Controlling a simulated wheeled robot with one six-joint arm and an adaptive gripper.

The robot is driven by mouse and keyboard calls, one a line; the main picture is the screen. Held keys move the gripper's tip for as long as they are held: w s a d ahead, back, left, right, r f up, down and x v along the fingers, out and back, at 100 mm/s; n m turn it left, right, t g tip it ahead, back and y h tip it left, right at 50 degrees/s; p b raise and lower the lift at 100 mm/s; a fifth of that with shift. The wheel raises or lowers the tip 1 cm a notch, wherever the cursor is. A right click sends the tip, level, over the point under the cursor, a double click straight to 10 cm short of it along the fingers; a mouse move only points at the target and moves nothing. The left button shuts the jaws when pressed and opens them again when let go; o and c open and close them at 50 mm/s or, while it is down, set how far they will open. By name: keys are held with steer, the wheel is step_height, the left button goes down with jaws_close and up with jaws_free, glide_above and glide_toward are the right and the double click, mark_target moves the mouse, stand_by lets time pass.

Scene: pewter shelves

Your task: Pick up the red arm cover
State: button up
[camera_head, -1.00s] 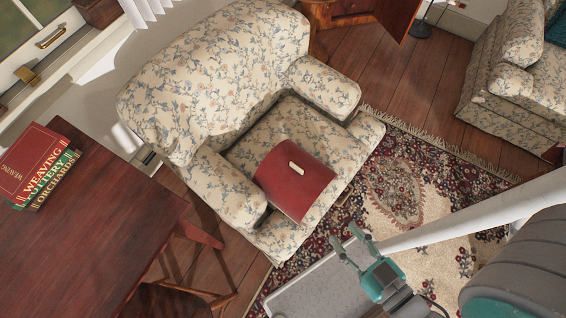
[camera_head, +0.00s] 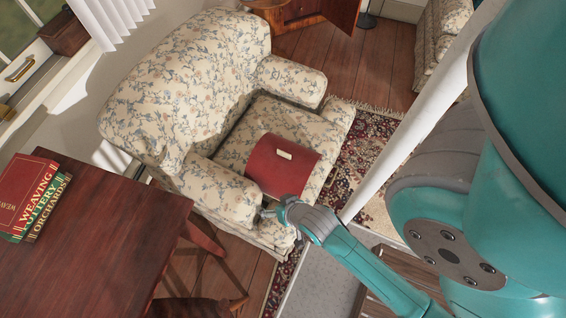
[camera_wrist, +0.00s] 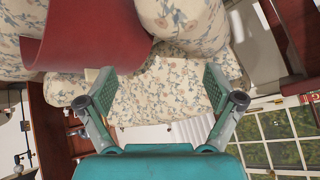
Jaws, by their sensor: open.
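The red arm cover (camera_head: 283,167) is a curved red panel with a small pale tag, at the front of the floral armchair (camera_head: 185,85), beside its near arm. It seems to rest over the seat. In the wrist view the red arm cover (camera_wrist: 90,35) fills the upper left, with its lower edge close to the left finger. My gripper (camera_wrist: 158,88) is open, with nothing between its fingers. In the head view my gripper (camera_head: 268,212) is beside the near armrest, just below the cover, partly hidden by my wrist.
A dark wooden table (camera_head: 90,250) with stacked books (camera_head: 30,200) stands at the left. A patterned rug (camera_head: 365,140) lies right of the armchair. A wooden cabinet (camera_head: 300,12) and another floral seat (camera_head: 440,35) stand at the back.

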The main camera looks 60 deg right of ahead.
steer(key=w+d+f+m+g, duration=0.3)
steer(key=w+d+m, duration=0.1)
steer(key=d, duration=0.3)
steer(key=m+g+y, duration=0.3)
steer(key=m+g, duration=0.2)
steer(key=m, duration=0.1)
glide_toward(284, 153)
step_height(284, 153, down, 10)
steer(key=shift+f, duration=0.25)
jaws_close()
steer(key=shift+w+r, duration=0.1)
